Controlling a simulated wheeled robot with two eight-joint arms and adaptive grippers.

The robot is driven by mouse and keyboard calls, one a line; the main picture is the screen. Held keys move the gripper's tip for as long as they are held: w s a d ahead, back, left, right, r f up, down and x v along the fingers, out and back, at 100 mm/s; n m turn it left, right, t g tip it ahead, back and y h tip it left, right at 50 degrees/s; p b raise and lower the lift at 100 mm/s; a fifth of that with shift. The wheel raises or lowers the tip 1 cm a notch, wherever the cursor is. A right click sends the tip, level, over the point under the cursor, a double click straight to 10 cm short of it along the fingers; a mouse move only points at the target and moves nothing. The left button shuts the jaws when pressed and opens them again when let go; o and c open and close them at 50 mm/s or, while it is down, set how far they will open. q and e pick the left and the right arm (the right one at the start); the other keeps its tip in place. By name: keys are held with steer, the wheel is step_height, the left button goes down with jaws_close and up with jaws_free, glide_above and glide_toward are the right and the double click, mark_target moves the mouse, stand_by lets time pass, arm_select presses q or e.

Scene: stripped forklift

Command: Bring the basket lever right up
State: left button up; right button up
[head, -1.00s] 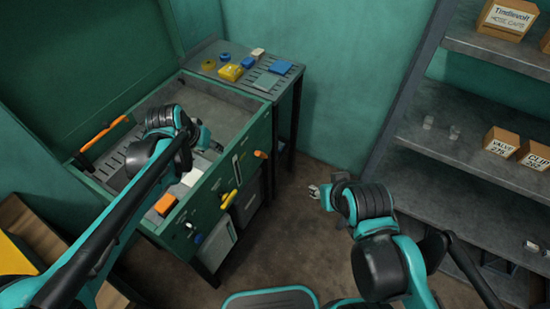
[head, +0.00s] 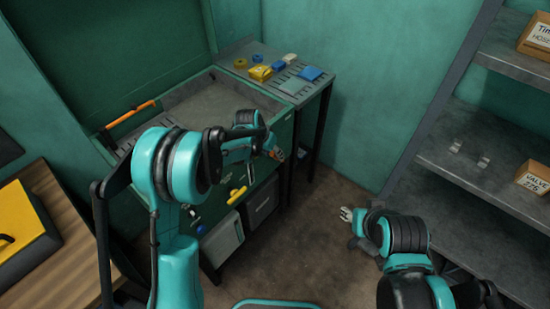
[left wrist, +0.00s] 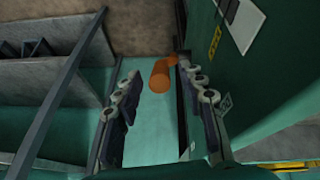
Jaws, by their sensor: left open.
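An orange lever (head: 278,155) sticks out from the green front panel of the bench, near its right end; my left gripper partly covers it in the head view. In the left wrist view the orange lever (left wrist: 160,76) shows as a round bar bent toward the panel at the right. My left gripper (left wrist: 159,70) is open, its fingers on either side of the lever in that picture. I cannot tell whether they touch it. In the head view my left gripper (head: 272,148) is at the panel's right end. My right gripper (head: 346,214) appears open and empty over the floor.
The bench (head: 205,98) has a long orange handle (head: 131,114) at its left and a yellow handle (head: 237,195) on its front. A side table (head: 250,50) holds small parts. Grey shelves (head: 480,150) stand at the right. The floor between is clear.

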arm_select(q)
steer(key=shift+x, duration=1.05)
jaws_close()
steer(key=shift+w+d+r, duration=0.15)
steer(key=shift+w+r, duration=0.05)
steer(key=shift+r, duration=0.05)
steer(key=w+d+r+g+y+p, duration=0.1)
steer(key=w+d+g+y+p, duration=0.2)
steer(key=w+g, duration=0.1)
steer(key=shift+w+d+r+p, duration=0.35)
steer(key=shift+w+r, duration=0.05)
steer(key=shift+w, duration=0.2)
